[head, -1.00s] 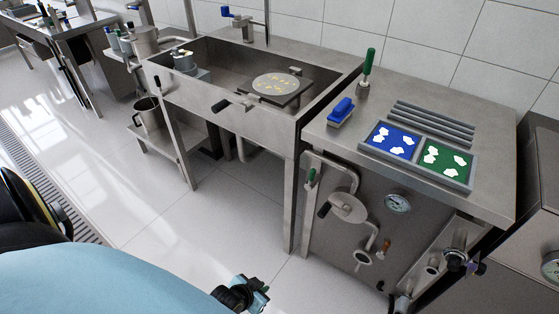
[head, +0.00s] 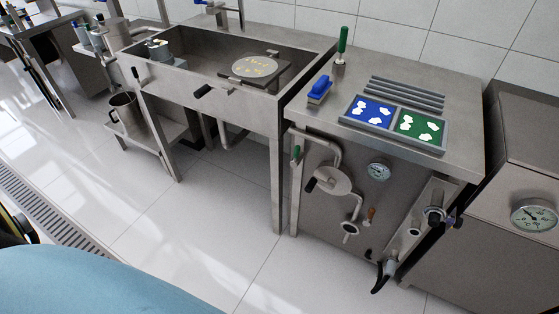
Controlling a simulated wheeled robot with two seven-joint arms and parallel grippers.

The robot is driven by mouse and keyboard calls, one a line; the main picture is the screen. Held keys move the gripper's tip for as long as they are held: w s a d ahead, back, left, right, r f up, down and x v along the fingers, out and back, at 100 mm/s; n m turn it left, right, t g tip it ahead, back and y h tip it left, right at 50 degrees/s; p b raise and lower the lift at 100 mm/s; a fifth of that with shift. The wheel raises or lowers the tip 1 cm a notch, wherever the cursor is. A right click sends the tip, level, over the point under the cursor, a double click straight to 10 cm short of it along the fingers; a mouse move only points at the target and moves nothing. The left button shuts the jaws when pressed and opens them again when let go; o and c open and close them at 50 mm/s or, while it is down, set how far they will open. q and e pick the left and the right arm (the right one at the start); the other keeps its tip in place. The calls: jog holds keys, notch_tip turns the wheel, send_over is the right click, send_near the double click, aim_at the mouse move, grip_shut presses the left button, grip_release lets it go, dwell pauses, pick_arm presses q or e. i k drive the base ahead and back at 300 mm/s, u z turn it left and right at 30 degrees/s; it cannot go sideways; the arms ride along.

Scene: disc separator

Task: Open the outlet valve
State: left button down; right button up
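The disc separator cabinet (head: 345,240) stands right of centre, with pipes and several valve handles on its front. A green handle (head: 296,154) stands upright on the left pipe. A black handle (head: 311,184) sits by a round metal cover (head: 332,181). A small orange-brown handle (head: 371,214) sits above a round pipe end (head: 350,229). At the lower right is a metal fitting with a black curved handle (head: 379,279). I cannot tell which of these is the outlet valve. Neither gripper shows, and nothing touches the handles.
A steel sink (head: 205,88) with a round plate (head: 254,66) stands left of the cabinet. On the cabinet top are a blue brush (head: 320,88) and a tray with blue and green panels (head: 396,129). A gauge cabinet (head: 500,190) stands right. The floor (head: 200,230) in front is clear.

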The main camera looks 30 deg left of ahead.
aim_at(295, 163)
jog(key=k, duration=1.1)
jog(key=u, duration=0.65)
jog(key=i, duration=1.65)
jog(key=z, duration=0.55)
